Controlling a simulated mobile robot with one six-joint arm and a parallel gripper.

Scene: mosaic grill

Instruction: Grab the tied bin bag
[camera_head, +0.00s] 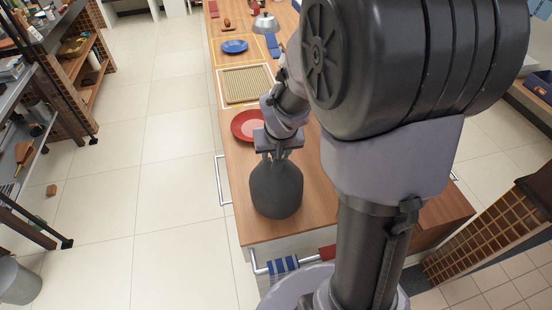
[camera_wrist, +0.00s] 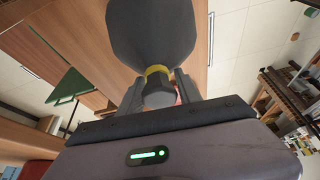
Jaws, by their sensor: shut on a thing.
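The tied bin bag (camera_head: 276,190) is dark grey and bulges below a narrow neck, over the near end of the wooden counter. My gripper (camera_head: 278,154) points down and is shut on the neck. In the wrist view the bag (camera_wrist: 152,30) fills the top middle, with a yellow tie (camera_wrist: 158,70) around its neck. The fingers of my gripper (camera_wrist: 159,92) stand on both sides of the neck just past the tie. I cannot tell whether the bag's bottom touches the counter.
The wooden counter (camera_head: 237,180) holds a red plate (camera_head: 243,125) just behind the bag, then a beige mat (camera_head: 248,85) and a blue plate (camera_head: 234,46). A blue striped towel (camera_head: 283,265) hangs on the front rail. Shelves (camera_head: 85,60) stand at left; the tiled floor between is open.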

